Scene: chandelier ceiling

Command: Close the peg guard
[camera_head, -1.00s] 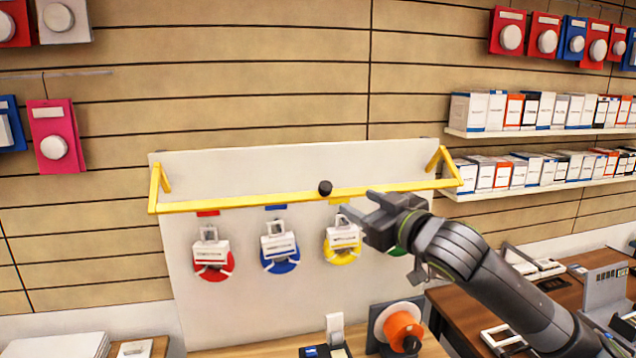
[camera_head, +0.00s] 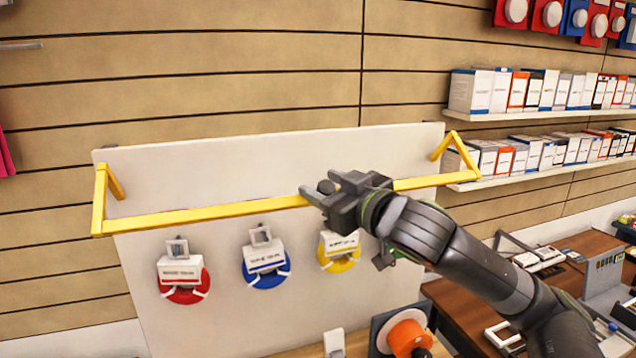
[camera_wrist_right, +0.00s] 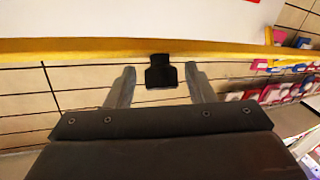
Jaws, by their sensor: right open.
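The peg guard (camera_head: 215,212) is a yellow bar frame that stands out from the upper part of a white board (camera_head: 260,158). A small black knob (camera_head: 326,187) sits at the middle of the bar. In the right wrist view the bar (camera_wrist_right: 90,48) runs across the picture, with the black knob (camera_wrist_right: 161,72) between my fingertips and apart from both. My right gripper (camera_head: 320,192) is open at the knob and partly covers it and the bar in the head view. My left gripper is not in view.
Red (camera_head: 183,275), blue (camera_head: 266,262) and yellow (camera_head: 339,251) items with white tags hang on the board below the bar. An orange round item (camera_head: 408,338) stands at the lower right. Shelves with boxes (camera_head: 500,92) are on the right wall.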

